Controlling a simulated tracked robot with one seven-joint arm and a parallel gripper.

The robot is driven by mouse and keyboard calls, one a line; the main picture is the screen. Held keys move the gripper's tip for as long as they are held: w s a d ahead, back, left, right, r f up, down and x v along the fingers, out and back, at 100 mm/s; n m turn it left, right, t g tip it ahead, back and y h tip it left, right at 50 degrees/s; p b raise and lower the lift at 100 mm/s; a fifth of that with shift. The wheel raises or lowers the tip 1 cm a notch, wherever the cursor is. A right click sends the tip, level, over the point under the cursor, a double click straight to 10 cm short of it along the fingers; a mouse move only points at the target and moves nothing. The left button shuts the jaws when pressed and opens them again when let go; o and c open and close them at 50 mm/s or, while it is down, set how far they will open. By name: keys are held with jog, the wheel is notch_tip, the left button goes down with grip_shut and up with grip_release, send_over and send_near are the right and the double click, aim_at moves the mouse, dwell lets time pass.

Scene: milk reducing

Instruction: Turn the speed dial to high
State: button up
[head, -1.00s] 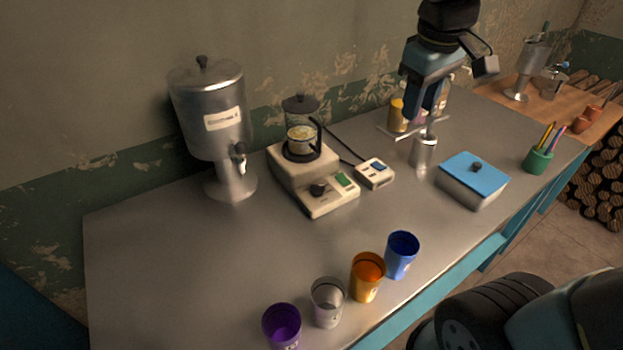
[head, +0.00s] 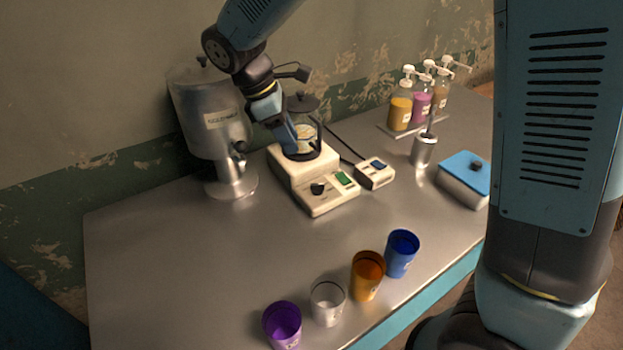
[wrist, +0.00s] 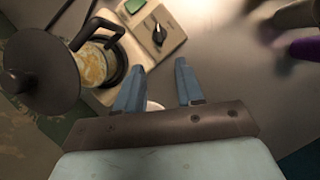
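The speed dial is a black knob (head: 317,188) on the front of a cream hot-plate base (head: 325,205), left of a green switch (head: 345,179). The knob also shows in the wrist view (wrist: 158,34), beyond my fingertips. A glass jug (head: 301,139) with a black handle and lid stands on the base. My gripper (head: 288,140) is beside the jug on its left, above the base and apart from the dial. In the wrist view my gripper (wrist: 154,82) shows two blue fingers spread apart with nothing between them.
A small meter box (head: 375,173) is right of the base. Purple (head: 283,322), clear (head: 327,300), orange (head: 366,276) and blue (head: 401,253) cups line the front edge.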

aim_at(316, 185)
jog(key=x, duration=1.3)
jog(key=shift+f, duration=0.3)
jog(key=shift+c, duration=0.3)
grip_shut()
